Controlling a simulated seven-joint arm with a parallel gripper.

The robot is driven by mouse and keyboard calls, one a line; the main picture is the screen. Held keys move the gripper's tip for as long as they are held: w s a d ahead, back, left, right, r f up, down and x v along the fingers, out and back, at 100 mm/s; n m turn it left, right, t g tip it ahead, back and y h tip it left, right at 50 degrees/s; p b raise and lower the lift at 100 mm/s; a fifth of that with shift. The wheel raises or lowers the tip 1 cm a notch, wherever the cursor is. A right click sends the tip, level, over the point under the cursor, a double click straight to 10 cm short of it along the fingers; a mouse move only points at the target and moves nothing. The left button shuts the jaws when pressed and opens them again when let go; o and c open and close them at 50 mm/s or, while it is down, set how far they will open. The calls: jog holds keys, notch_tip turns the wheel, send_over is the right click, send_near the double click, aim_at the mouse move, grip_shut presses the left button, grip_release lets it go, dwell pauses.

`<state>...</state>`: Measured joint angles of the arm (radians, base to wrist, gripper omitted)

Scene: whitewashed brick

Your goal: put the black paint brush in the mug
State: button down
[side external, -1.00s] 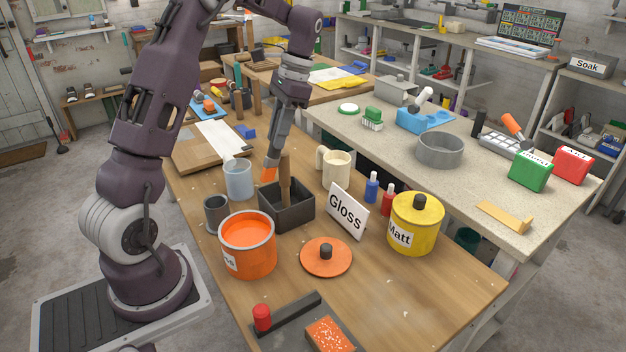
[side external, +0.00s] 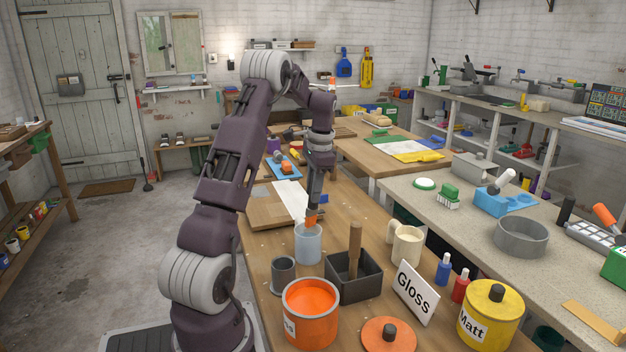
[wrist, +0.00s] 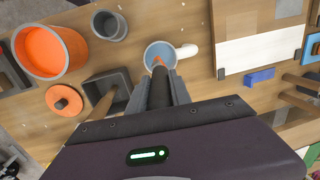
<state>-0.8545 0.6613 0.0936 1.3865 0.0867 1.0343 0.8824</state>
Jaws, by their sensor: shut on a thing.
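My gripper (side external: 313,208) is shut on the black brush (wrist: 160,86), which points downward with an orange tip. The orange tip (side external: 311,221) is at or just above the rim of a pale blue-grey mug (side external: 308,246). In the wrist view the tip overlaps the opening of this mug (wrist: 150,57), which has a white handle (wrist: 187,51). I cannot tell how far the tip reaches inside. A cream mug (side external: 405,246) with a handle stands to its right; I cannot make it out in the wrist view.
A black box (side external: 355,287) holding a wooden-handled tool (side external: 354,245) stands close by. A grey cup (side external: 283,275) and an orange paint can (side external: 310,318) are in front of the blue-grey mug. A Gloss sign (side external: 414,291) and yellow can (side external: 489,318) stand to the right.

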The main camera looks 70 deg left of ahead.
aim_at(311, 207)
jog(key=shift+s+a+f, duration=0.1)
jog(key=shift+a+f, duration=0.1)
jog(key=shift+f, duration=1.25)
jog(key=shift+s+a+f, duration=0.1)
jog(key=shift+a+f, duration=0.1)
jog(key=shift+f, duration=1.25)
